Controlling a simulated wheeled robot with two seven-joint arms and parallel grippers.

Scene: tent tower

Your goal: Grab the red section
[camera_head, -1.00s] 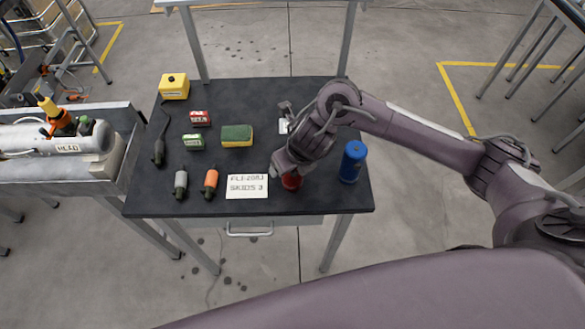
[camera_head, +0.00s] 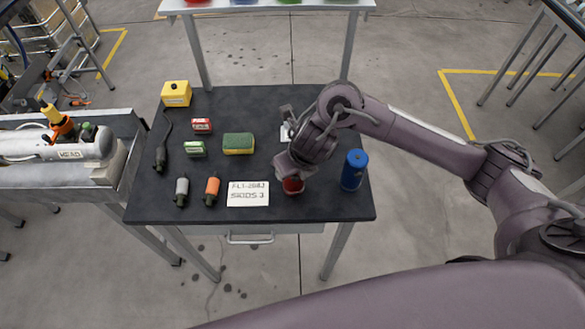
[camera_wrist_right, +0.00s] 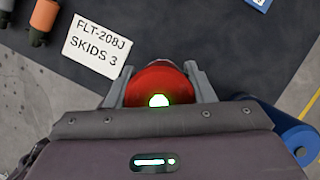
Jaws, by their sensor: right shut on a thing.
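The red section (camera_head: 293,186) is a short red cylinder near the front of the dark table, to the right of the white card. My right gripper (camera_head: 287,174) reaches down over it from the right. In the right wrist view the red section (camera_wrist_right: 160,78) sits between the two grey fingers of my right gripper (camera_wrist_right: 158,88), which are shut on it from both sides. The wrist hides its near part. Whether it touches the table is hard to tell. My left gripper is not in view.
A blue cylinder (camera_head: 354,170) stands close on the right of my right gripper. A white card (camera_head: 248,194) marked SKIDS 3 lies to the left. An orange bottle (camera_head: 212,191), a grey bottle (camera_head: 181,192), a sponge (camera_head: 238,143) and a yellow box (camera_head: 176,93) are farther left.

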